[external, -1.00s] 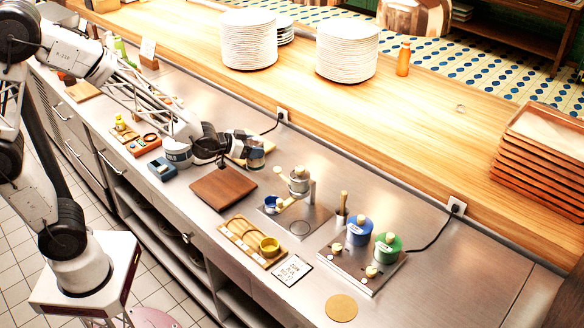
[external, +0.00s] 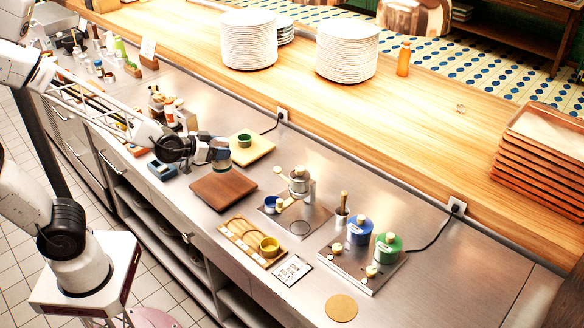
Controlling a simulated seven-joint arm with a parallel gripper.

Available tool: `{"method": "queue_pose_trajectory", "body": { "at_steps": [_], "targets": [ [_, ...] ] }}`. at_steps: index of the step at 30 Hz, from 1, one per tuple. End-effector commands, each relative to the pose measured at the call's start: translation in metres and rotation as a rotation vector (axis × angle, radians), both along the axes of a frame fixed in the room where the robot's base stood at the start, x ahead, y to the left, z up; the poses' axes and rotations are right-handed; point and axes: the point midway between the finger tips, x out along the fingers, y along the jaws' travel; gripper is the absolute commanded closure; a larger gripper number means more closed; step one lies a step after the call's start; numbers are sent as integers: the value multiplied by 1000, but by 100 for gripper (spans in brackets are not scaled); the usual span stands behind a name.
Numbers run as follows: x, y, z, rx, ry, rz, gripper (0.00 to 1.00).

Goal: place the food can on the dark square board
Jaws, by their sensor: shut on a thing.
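The dark square board (external: 208,194) is reddish brown and lies flat on the steel counter, left of the middle in the external view. My gripper (external: 221,160) is just beyond the board's far edge, raised above the counter. It is shut on the food can (external: 222,165), which shows only as a small part at the fingertips. Most of the can is hidden by the gripper, so its label cannot be made out. The can appears apart from the board; its exact height is hard to tell.
A cream board (external: 262,147) with a green cup (external: 244,140) lies close behind my gripper. A small blue box (external: 161,170) sits left of the dark board. The dark board's top is clear.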

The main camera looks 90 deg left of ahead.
Motion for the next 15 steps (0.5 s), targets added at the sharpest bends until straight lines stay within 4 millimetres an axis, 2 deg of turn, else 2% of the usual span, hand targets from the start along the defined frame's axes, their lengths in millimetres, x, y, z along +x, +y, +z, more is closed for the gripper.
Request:
{"method": "queue_pose_trajectory", "body": {
  "at_steps": [5, 15],
  "targets": [
    [-27, -14, 6, 1, -4, 26, 72],
    [-80, -39, 5, 0, -4, 74, 72]
  ]
}}
